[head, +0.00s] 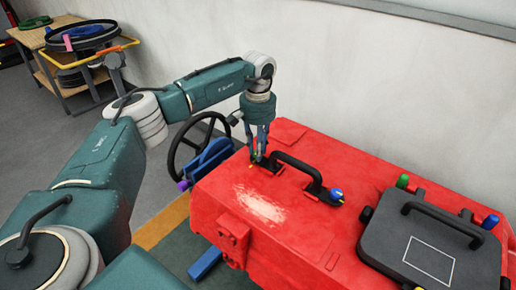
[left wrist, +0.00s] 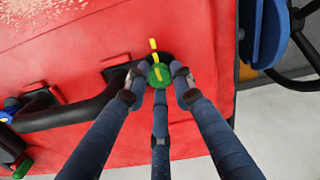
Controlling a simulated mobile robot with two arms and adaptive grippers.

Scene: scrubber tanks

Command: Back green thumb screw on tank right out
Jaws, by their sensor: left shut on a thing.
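The tank is a large red box (head: 330,235) with a black bar handle (head: 300,170) on its top. A green thumb screw (left wrist: 158,74) with a yellow mark sits in a black seat at one end of that handle, seen in the left wrist view. My left gripper (head: 258,156) points straight down there, its fingers shut around the green screw head. The fingers mostly hide the screw in the head view. A yellow mark on the tank lies beside the screw. Whether the thread is still engaged cannot be seen. My right gripper is not in view.
A blue knob (head: 337,194) sits at the handle's other end. A dark lid (head: 425,245) with its own handle, a green knob (head: 402,181) and a blue knob (head: 490,221) lies to the right. A black handwheel (head: 190,145) stands left of the tank; a wall is behind.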

